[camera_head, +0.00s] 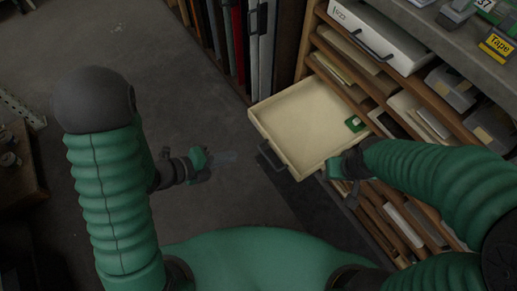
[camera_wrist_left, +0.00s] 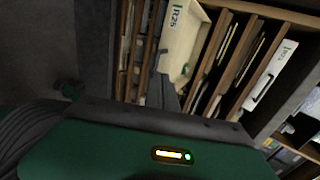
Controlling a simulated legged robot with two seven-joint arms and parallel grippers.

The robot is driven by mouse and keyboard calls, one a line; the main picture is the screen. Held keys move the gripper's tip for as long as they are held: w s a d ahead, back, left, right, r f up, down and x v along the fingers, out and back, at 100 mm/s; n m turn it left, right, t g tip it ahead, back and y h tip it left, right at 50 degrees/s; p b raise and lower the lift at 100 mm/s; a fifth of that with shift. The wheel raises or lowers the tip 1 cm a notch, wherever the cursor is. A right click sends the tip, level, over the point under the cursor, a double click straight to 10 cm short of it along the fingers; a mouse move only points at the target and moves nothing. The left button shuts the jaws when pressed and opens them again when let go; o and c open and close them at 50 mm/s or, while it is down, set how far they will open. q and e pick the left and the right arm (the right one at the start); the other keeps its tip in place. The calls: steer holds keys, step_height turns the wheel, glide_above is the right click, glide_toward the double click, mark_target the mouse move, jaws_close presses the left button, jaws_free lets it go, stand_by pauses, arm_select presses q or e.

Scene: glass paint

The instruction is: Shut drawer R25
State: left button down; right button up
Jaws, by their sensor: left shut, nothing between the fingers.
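Drawer R25 (camera_head: 300,112) is a pale cream drawer pulled well out of the wooden cabinet in the head view. Its dark handle (camera_head: 271,158) is on the front facing my left gripper. The label R25 shows on the drawer front in the left wrist view (camera_wrist_left: 176,30). My left gripper (camera_head: 226,157) is shut and empty, to the left of the drawer front and apart from it. My right gripper (camera_head: 350,186) is by the drawer's near right corner; its fingers are too small to read, and I cannot tell if it touches.
A small green and white item (camera_head: 355,123) lies inside the drawer. A white-fronted drawer (camera_head: 378,32) with a dark handle is above it. Open shelf slots (camera_head: 345,75) hold sheets and boxes. Tall panels (camera_head: 240,45) stand behind. The floor left of the drawer is clear.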

arm_select(q)
steer(key=b, duration=0.3)
glide_toward(271, 142)
step_height(271, 142, down, 3)
steer(key=d, duration=0.1)
steer(key=w+d+b, duration=0.1)
steer(key=w+d, duration=0.1)
steer(key=d, duration=0.1)
steer(key=shift+w+d, duration=0.2)
steer(key=shift+w, duration=0.2)
steer(key=shift+w+d, duration=0.1)
steer(key=shift+d, duration=0.1)
